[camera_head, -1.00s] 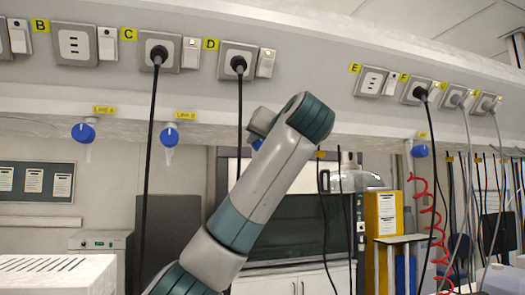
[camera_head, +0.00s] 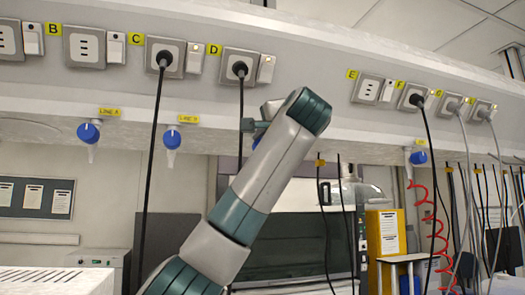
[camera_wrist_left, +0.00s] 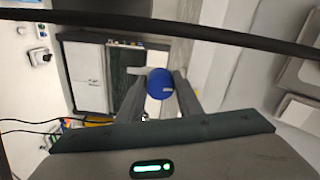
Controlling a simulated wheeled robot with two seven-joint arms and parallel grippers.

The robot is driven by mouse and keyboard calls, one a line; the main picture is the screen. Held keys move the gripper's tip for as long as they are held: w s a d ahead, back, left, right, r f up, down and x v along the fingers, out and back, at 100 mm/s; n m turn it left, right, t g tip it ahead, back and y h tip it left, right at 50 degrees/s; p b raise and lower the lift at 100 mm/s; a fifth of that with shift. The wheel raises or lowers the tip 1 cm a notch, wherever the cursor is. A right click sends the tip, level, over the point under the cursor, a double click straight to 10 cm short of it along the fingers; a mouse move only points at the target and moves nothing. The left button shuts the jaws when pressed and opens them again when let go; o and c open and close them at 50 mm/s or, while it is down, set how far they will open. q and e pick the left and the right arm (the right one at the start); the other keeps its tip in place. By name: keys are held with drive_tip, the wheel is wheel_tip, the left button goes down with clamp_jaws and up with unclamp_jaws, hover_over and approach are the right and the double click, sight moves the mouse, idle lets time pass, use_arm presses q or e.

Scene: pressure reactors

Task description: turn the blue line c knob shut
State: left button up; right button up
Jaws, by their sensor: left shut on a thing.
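The blue knob (camera_head: 257,140) under the shelf edge, third from the left, is mostly hidden behind my left arm in the head view. Its label is hidden there. In the left wrist view its round blue face (camera_wrist_left: 160,86) sits between the two fingers of my left gripper (camera_wrist_left: 160,95). The fingers are shut on the knob, one on each side. In the head view the left gripper (camera_head: 253,128) is small and partly covered by my own wrist. My right gripper is in neither view.
Blue knobs labelled Line A (camera_head: 89,133) and Line B (camera_head: 172,139) hang to the left; another blue knob (camera_head: 418,157) is at right. A black cable (camera_head: 241,105) hangs close beside my left gripper. Sockets line the panel above. A red coiled hose (camera_head: 428,205) hangs at right.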

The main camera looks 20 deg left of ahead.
use_arm(q)
drive_tip(key=shift+m, duration=0.5)
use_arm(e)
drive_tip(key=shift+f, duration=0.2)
use_arm(q)
drive_tip(key=o, duration=1)
drive_tip(key=shift+o, duration=0.2)
drive_tip(key=shift+d, duration=0.15)
drive_tip(key=shift+s, duration=0.1)
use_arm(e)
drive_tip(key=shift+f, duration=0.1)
use_arm(q)
drive_tip(key=b+v, duration=0.8)
drive_tip(key=v, duration=0.9)
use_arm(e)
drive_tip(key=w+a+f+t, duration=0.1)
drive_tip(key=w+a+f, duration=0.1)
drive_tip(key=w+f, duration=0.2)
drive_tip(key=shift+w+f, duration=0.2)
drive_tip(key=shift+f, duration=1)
